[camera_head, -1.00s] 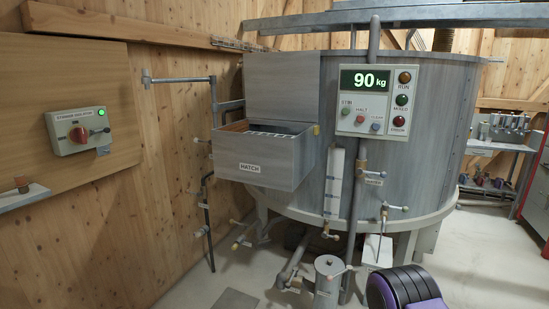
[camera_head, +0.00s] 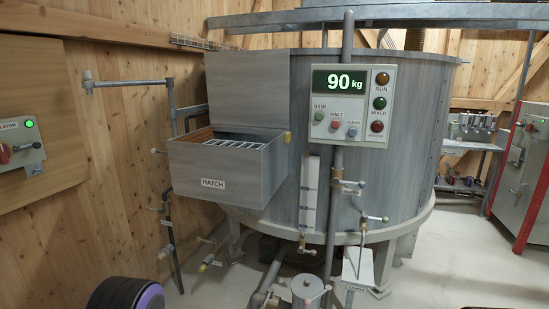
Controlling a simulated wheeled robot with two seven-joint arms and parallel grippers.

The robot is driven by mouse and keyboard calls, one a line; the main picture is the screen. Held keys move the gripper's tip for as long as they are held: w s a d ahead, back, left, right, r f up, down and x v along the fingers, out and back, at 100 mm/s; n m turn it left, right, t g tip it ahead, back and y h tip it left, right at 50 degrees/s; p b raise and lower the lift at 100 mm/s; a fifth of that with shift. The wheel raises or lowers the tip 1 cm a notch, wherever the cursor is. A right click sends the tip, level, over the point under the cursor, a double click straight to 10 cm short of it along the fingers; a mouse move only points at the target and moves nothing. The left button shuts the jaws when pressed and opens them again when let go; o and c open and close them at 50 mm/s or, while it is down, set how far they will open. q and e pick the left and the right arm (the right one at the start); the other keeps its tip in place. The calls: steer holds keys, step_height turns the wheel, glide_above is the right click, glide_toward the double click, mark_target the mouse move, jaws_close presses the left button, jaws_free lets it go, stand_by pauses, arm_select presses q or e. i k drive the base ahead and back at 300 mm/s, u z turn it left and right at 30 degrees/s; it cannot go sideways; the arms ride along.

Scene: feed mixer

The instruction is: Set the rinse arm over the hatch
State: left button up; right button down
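The rinse arm (camera_head: 128,82) is a thin grey pipe at the left of the mixer. It runs level to the left from an upright post (camera_head: 173,108), with a crosspiece at its free end. It points away from the hatch and is not above it. The hatch (camera_head: 228,189) is a grey box labelled HATCH on the mixer's front left. Its lid (camera_head: 247,88) stands upright at the back, and a pale grid (camera_head: 235,144) shows in the opening. Neither of my grippers is in view.
The mixer tank (camera_head: 405,150) fills the middle; its panel (camera_head: 350,105) reads 90 kg. A pipe (camera_head: 330,210) with valves runs down its front. An isolator box (camera_head: 18,150) is on the left wall. A red-edged cabinet (camera_head: 525,180) stands at right. Floor is clear at lower right.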

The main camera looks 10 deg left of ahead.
mark_target(169, 82)
steer(key=u, duration=0.1)
steer(key=i, duration=0.9)
steer(key=u, duration=0.5)
